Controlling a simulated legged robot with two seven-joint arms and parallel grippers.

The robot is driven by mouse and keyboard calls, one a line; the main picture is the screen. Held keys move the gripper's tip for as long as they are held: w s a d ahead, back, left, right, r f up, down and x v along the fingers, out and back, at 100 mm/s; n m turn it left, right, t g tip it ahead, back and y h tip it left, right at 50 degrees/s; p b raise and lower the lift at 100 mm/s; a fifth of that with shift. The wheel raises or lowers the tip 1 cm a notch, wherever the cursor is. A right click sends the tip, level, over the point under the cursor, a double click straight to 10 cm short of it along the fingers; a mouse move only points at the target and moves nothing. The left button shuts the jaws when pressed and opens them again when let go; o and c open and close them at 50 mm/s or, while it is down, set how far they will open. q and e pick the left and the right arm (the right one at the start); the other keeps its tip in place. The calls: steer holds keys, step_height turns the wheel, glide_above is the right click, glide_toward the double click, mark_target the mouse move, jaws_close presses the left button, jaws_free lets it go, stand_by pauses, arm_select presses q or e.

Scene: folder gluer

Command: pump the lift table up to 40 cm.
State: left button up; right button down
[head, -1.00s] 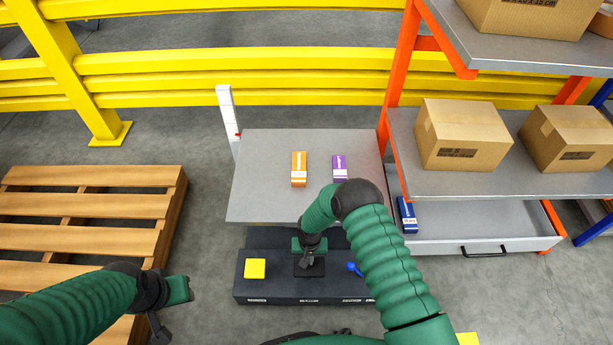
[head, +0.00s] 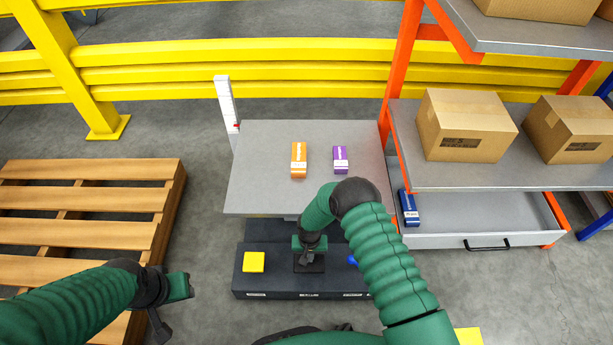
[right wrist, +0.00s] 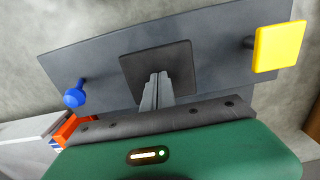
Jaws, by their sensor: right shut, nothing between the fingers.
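The lift table has a grey top (head: 255,190) above a dark base (head: 300,287). A white scale post (head: 226,100) with a red mark stands at its back left corner. A black square pedal (head: 310,268) sits mid-base, with a yellow pedal (head: 254,262) on the left and a blue knob (head: 352,261) on the right, partly behind my arm. My right gripper (head: 307,257) is shut and empty, pointing down at the black pedal. In the right wrist view its fingertips (right wrist: 158,78) overlap the pedal (right wrist: 170,62); contact is unclear. My left gripper (head: 172,312) is at lower left, jaws unclear.
An orange box (head: 299,160) and a purple box (head: 341,160) lie on the top. A wooden pallet (head: 85,198) is on the left. Right is a shelf rack (head: 470,178) with cartons and a drawer (head: 480,215). Yellow rails (head: 260,75) run behind.

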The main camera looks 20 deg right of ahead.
steer(key=shift+f+b, duration=1.95)
steer(key=shift+f, duration=0.7)
step_height(320, 180, up, 9)
steer(key=p, duration=0.7)
steer(key=shift+r+p, duration=0.15)
steer(key=shift+p, duration=0.25)
steer(key=shift+f, duration=0.2)
step_height(320, 180, down, 9)
steer(key=b, duration=0.8)
step_height(320, 180, up, 9)
steer(key=p, duration=0.7)
steer(key=shift+r, duration=0.1)
